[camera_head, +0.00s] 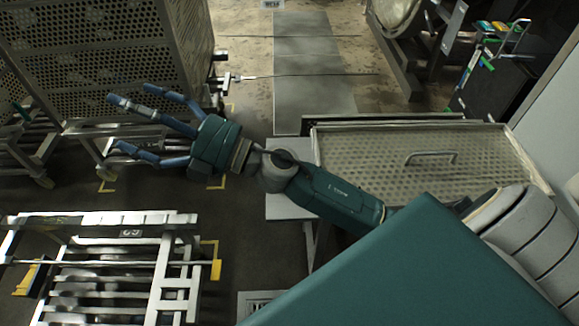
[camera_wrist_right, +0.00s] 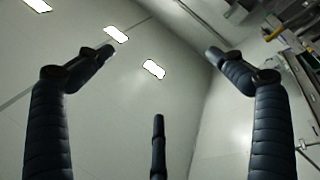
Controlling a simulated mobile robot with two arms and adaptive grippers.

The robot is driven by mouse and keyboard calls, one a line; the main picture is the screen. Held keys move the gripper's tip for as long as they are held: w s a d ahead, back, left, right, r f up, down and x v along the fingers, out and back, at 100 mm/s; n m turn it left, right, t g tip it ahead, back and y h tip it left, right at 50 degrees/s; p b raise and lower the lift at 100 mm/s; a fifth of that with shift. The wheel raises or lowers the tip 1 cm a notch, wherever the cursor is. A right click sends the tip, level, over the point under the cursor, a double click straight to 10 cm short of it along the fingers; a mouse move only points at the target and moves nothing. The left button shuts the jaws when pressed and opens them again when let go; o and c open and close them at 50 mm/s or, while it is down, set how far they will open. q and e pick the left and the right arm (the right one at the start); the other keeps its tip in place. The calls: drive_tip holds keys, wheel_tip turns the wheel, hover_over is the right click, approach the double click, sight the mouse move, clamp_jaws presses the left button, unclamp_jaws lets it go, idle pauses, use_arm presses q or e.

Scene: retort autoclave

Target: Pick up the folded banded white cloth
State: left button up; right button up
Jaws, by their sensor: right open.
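I see no folded banded white cloth in either view. My right gripper (camera_head: 120,122) reaches from the right across the head view, its three dark blue fingers spread and pointing left. It is open, with nothing between the fingers. In the right wrist view the same gripper (camera_wrist_right: 159,60) is spread and empty, facing a pale wall and ceiling with bright lamps. My left gripper is not in view.
A perforated metal basket (camera_head: 95,70) on a cart stands behind the fingers. A low metal rack cart (camera_head: 105,265) is at the lower left. The floor strip (camera_head: 310,70) at the top middle is clear.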

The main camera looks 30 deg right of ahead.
drive_tip(key=s+a+f+n+g+y, duration=0.1)
drive_tip(key=s+a+f+n+g, duration=0.3)
drive_tip(key=a+f+n+g, duration=0.45)
drive_tip(key=d+f+n+g+h, duration=0.3)
drive_tip(key=d+f+g, duration=0.1)
drive_tip(key=d+f, duration=0.15)
drive_tip(key=d+f+m+g+h, duration=0.1)
drive_tip(key=d+f+h, duration=0.25)
drive_tip(key=d, duration=0.75)
drive_tip(key=w+d+f+m+g+h, duration=0.15)
drive_tip(key=d+h, duration=0.35)
drive_tip(key=d, duration=0.5)
drive_tip(key=d+f+g+h, duration=0.1)
drive_tip(key=d+f+h, duration=0.3)
drive_tip(key=d, duration=0.7)
drive_tip(key=f, duration=0.3)
drive_tip(key=shift+s+f+h+p, duration=0.25)
drive_tip(key=shift+f+h+p, duration=0.1)
wheel_tip(320, 180, down, 5)
drive_tip(key=shift+w+r+p, duration=0.1)
drive_tip(key=shift+w+p, duration=0.05)
drive_tip(key=shift+p, duration=0.55)
drive_tip(key=shift+f, duration=0.55)
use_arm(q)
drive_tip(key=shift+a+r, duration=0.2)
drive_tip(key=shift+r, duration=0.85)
use_arm(e)
drive_tip(key=c, duration=1.1)
